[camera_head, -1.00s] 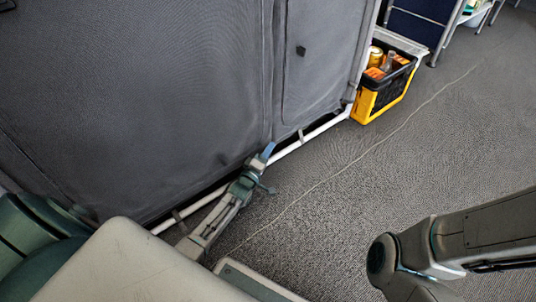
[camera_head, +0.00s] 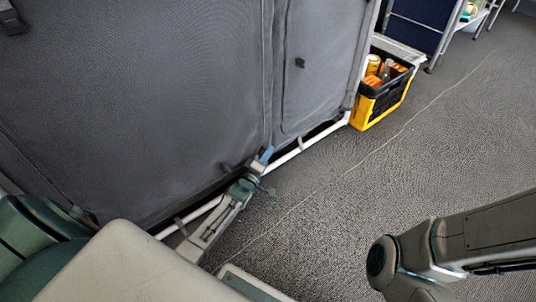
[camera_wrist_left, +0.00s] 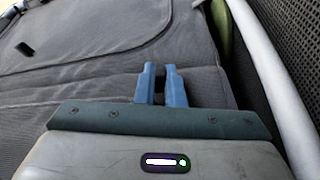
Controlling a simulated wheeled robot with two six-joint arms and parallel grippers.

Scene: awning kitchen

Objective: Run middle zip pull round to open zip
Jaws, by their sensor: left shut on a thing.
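The grey fabric panel (camera_head: 150,90) of the awning kitchen fills the left and middle of the head view. A vertical seam, seemingly the middle zip (camera_head: 268,70), runs down it to the bottom edge. My left gripper (camera_head: 266,155) is at the lower end of this seam, close to the fabric. In the left wrist view its blue fingers (camera_wrist_left: 161,70) are nearly together, with a small dark piece between them, seemingly the zip pull (camera_wrist_left: 160,98). The pull is mostly hidden by the fingers. My right arm shows at the lower right, but its gripper is out of view.
A white frame tube (camera_head: 312,139) runs along the panel's bottom, near my left gripper; it also shows in the left wrist view (camera_wrist_left: 268,75). A yellow and black crate (camera_head: 378,100) with items stands at its right end. Grey floor (camera_head: 330,220) is clear.

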